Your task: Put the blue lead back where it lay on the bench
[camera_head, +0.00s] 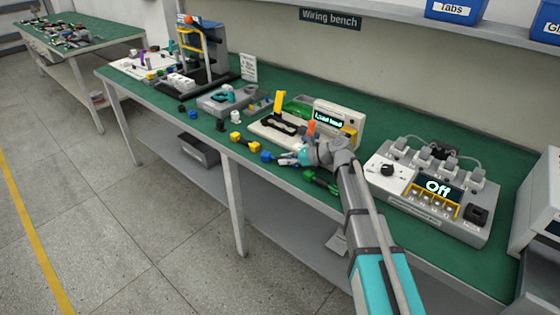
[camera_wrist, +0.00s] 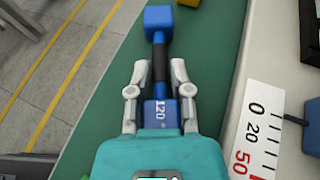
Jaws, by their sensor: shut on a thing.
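The blue lead (camera_wrist: 157,22) has a blue block at each end and a black middle. The number 120 is on its nearer block. My gripper (camera_wrist: 158,72) is shut on the lead, one finger on each side of its black part. In the head view, the lead's blue end (camera_head: 267,157) sticks out to the left of my gripper (camera_head: 284,159), over the front strip of the green bench (camera_head: 215,132). I cannot tell whether the lead touches the bench top.
A yellow lead (camera_head: 245,141) lies to the left, and a green lead (camera_head: 321,182) lies close on the right, near the front edge. A tester with a lit display (camera_head: 329,118) stands behind. A grey unit reading Off (camera_head: 438,188) stands at the right.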

